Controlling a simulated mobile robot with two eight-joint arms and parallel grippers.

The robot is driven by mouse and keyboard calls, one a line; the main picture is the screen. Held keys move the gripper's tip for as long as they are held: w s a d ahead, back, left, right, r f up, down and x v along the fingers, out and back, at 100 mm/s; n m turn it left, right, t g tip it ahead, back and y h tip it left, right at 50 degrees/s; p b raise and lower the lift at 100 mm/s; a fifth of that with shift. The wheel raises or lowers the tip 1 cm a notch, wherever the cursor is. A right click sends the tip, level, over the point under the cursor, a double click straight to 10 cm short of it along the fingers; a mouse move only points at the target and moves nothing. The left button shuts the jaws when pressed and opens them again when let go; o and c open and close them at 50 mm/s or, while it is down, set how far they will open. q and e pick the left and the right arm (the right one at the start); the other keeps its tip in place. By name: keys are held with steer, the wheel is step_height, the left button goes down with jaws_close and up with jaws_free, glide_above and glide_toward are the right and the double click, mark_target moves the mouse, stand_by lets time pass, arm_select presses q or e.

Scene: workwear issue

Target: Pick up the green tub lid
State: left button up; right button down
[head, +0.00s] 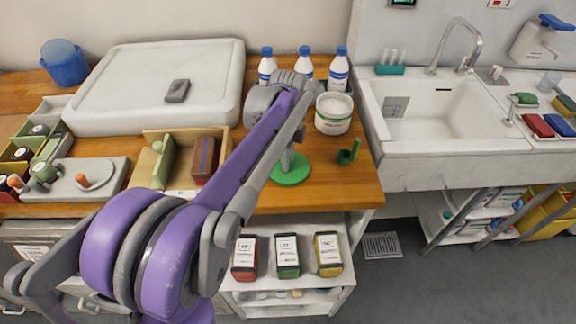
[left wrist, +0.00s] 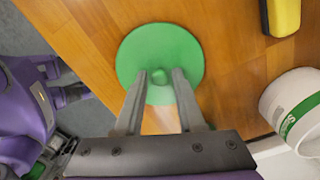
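The green tub lid (head: 290,176) is a flat round disc lying on the wooden counter near its front edge. My left gripper (head: 287,160) points down over the lid. My right gripper is not in view.
A green scoop-like item (head: 348,152) lies right of the lid. White bottles with blue caps (head: 305,63) stand behind. A wooden divided box (head: 180,150) is to the left, and a sink (head: 440,110) to the right. A yellow item (left wrist: 283,15) is near the lid.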

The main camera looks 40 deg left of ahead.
arm_select(q)
jaws_close()
steer(key=shift+r, duration=0.1)
